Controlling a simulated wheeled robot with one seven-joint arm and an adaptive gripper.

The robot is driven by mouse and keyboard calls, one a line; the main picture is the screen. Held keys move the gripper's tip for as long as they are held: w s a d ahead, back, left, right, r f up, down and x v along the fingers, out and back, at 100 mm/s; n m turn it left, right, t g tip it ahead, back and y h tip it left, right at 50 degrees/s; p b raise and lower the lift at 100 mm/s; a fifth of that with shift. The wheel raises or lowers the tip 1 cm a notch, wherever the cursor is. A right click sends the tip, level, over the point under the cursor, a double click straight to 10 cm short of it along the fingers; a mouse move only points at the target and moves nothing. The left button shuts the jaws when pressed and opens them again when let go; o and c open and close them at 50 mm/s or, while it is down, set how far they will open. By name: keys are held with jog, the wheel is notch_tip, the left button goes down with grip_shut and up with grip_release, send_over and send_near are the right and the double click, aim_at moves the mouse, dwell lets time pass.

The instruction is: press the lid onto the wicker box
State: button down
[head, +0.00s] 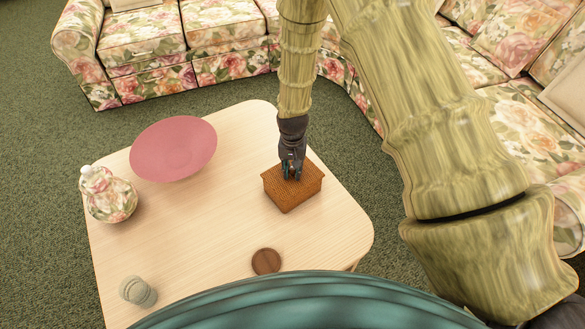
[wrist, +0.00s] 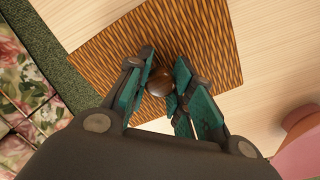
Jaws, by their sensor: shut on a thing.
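The wicker box (head: 302,199) stands on the light wood table, right of the table's middle in the head view. Its woven lid (head: 312,180) lies over the top of the box, and I cannot tell whether it is fully seated. My gripper (head: 291,172) points down over the lid from behind. In the wrist view my gripper (wrist: 158,95) is shut on the lid's round dark knob (wrist: 160,82), with a teal-padded finger on each side. The woven lid (wrist: 105,62) spreads around the fingers there and hides the box beneath.
On the table (head: 210,235) are a pink bowl (head: 173,150), a floral jar (head: 108,197), a pale glass item (head: 137,291) and a brown round object (head: 266,261). Floral sofas (head: 215,45) stand behind and to the right. Bare tabletop surrounds the box.

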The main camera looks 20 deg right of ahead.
dwell(0.4)
jog(key=c, duration=0.7)
grip_release()
jog(key=shift+r, duration=0.15)
jog(key=shift+r+p, duration=2.9)
jog(key=shift+r, duration=0.5)
grip_shut()
